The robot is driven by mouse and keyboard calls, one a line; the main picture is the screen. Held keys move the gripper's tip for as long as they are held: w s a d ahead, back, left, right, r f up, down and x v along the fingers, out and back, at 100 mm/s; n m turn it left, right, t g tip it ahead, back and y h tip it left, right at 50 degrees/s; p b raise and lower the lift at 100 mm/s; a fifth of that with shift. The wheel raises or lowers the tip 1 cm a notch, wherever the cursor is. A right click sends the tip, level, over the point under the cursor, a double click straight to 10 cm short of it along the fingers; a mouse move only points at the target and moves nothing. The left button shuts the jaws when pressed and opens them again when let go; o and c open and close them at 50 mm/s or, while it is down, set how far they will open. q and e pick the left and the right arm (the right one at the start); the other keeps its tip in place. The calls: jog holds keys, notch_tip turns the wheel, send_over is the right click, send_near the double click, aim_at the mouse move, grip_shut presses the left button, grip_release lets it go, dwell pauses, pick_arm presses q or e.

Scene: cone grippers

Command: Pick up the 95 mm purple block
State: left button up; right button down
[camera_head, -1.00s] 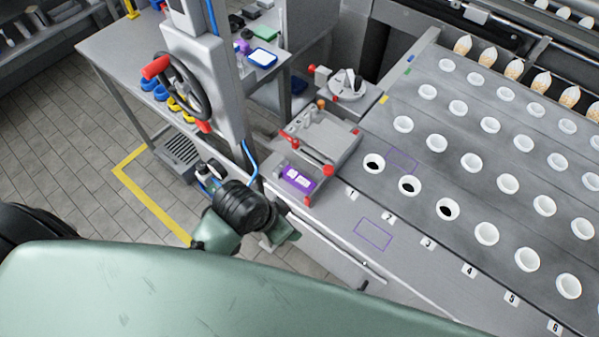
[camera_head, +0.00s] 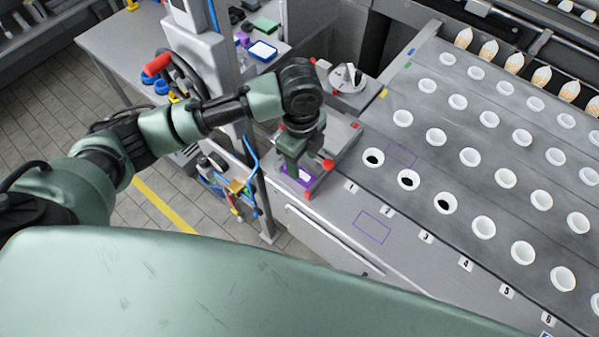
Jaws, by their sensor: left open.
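The purple block (camera_head: 304,176), with a white label on top, lies in the front part of a grey fixture with red corner pieces (camera_head: 329,165). My left arm reaches in from the left, and its gripper (camera_head: 298,170) points down over the block. The gripper is open. It covers much of the block's left and far side, and I cannot tell whether the fingers are beside the block or still above it. My right gripper is not in view.
A conveyor plate (camera_head: 460,95) with rows of white cups stands to the right. A round dial device (camera_head: 347,78) sits behind the fixture. An empty purple outline (camera_head: 372,227) marks clear counter in front. A grey column with a handwheel (camera_head: 180,75) stands left.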

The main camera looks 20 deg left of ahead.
pick_arm(q)
jog(key=shift+w+a+r, duration=0.25)
jog(key=shift+a, duration=0.25)
jog(key=shift+a+f, duration=0.15)
jog(key=f+p, duration=0.1)
jog(key=f, duration=0.1)
jog(key=f+p, duration=0.1)
jog(key=f, duration=0.1)
jog(key=f+p, duration=0.1)
jog(key=f, duration=0.1)
jog(key=shift+w+a+f, duration=0.1)
jog(key=shift+w+a, duration=0.1)
jog(key=shift+w, duration=0.2)
jog(key=shift+f, duration=0.55)
jog(key=shift+w, duration=0.1)
grip_shut()
